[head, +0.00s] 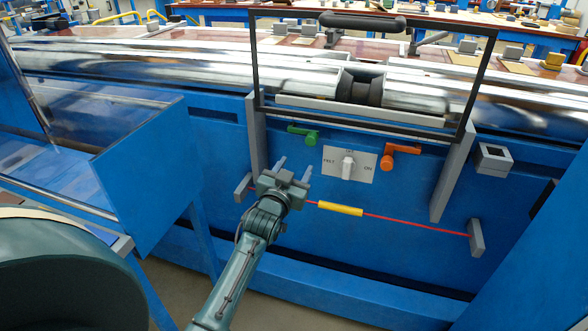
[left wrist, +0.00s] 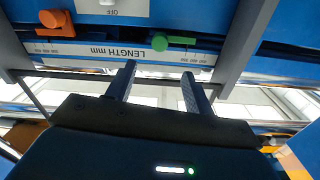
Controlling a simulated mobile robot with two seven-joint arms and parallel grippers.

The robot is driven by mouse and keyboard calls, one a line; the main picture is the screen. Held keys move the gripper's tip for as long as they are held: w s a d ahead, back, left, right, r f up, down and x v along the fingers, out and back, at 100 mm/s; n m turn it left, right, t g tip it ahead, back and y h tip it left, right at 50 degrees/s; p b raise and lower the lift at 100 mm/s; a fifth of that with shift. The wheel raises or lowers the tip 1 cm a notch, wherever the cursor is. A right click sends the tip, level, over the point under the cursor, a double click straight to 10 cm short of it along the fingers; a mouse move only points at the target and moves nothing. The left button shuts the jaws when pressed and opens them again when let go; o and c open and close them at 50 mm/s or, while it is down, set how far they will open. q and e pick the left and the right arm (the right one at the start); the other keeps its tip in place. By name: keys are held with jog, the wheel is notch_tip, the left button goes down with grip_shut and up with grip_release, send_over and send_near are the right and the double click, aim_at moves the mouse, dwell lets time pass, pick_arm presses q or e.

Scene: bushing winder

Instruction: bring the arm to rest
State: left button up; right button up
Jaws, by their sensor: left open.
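My left gripper (head: 293,168) is in front of the blue machine's front face (head: 222,150), its arm coming up from the bottom of the head view. Its two fingers point up toward the panel, apart and with nothing between them. In the left wrist view the same gripper (left wrist: 158,70) shows two parallel, separated fingers, with the green lever (left wrist: 160,42) beyond them. In the head view the green lever (head: 304,135) is above the gripper. My right gripper is in neither view.
A switch plate (head: 333,168) and an orange lever (head: 402,157) are right of the gripper. A red cord with a yellow sleeve (head: 340,208) runs across the face beside it. A black-framed guard (head: 254,65) stands above. A blue clear-topped box (head: 150,180) is at left.

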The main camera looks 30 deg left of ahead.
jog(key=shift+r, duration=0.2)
pick_arm(q)
jog(key=s+d+f+m+g+h, duration=0.1)
jog(key=s+d+f+h, duration=0.25)
jog(key=s+d, duration=0.4)
jog(key=s+d+f+m+g+h, duration=0.15)
jog(key=s+d+f, duration=0.25)
jog(key=s, duration=0.6)
jog(key=s+d+g+h, duration=0.25)
jog(key=s+d, duration=0.45)
jog(key=s, duration=0.4)
jog(key=r+p, duration=0.1)
jog(key=p, duration=0.4)
jog(key=r+g+p, duration=0.1)
jog(key=r+p, duration=0.1)
jog(key=p, duration=0.2)
jog(key=r+m+g+p, duration=0.1)
jog(key=p, duration=0.4)
jog(key=shift+w+a+r+y+p, duration=0.2)
jog(key=shift+w+r+y+p, duration=0.1)
jog(key=shift+r+y+p, duration=0.05)
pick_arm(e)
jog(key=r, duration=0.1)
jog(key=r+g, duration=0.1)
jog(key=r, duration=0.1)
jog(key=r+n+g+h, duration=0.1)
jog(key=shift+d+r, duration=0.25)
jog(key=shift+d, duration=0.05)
